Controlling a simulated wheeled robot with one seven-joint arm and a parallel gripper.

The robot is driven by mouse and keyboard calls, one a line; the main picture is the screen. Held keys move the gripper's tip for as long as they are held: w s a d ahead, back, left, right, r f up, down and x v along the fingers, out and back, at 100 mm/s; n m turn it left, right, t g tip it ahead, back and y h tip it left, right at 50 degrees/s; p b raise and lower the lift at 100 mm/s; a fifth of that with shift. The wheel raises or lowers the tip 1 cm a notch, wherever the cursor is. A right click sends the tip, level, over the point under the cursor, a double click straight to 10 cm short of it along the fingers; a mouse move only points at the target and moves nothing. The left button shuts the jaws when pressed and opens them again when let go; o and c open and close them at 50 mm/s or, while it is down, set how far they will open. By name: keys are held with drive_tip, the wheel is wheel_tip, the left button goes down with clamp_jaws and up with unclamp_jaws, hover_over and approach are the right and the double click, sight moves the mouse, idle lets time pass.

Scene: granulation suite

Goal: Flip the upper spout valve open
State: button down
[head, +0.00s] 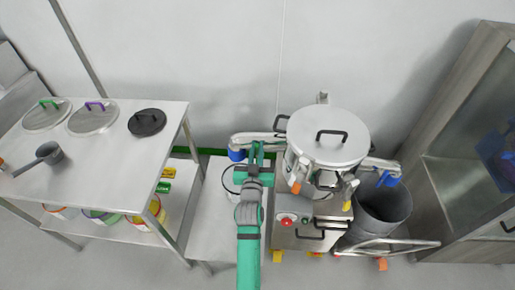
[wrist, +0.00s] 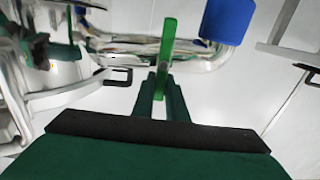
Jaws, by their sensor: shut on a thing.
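A metal spout pipe (head: 262,136) runs left from the lidded steel vessel (head: 328,132) and ends in a blue cap (head: 236,154). In the wrist view the blue cap (wrist: 226,20) is at the upper right, beside the shiny pipe (wrist: 205,58). A bright green valve lever (wrist: 168,42) stands upright in front of the pipe. My gripper (wrist: 158,80) is shut on the lower end of this lever. In the head view my gripper (head: 256,152) is at the left spout, and the lever is mostly hidden there.
A second spout with a blue end (head: 388,178) is on the vessel's right, above a grey bin (head: 383,208). A control box with a red button (head: 287,220) stands below the vessel. A steel table (head: 90,150) with lids and a scoop stands at left.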

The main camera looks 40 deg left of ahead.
drive_tip(key=n, duration=0.2)
drive_tip(key=a+n, duration=0.1)
drive_tip(key=n, duration=0.1)
drive_tip(key=shift+s+f, duration=0.15)
drive_tip(key=shift+s, duration=0.2)
drive_tip(key=c, duration=1.8)
unclamp_jaws()
drive_tip(key=shift+o, duration=0.2)
drive_tip(key=v, duration=1)
drive_tip(key=shift+s+d, duration=0.2)
drive_tip(key=shift+s, duration=0.15)
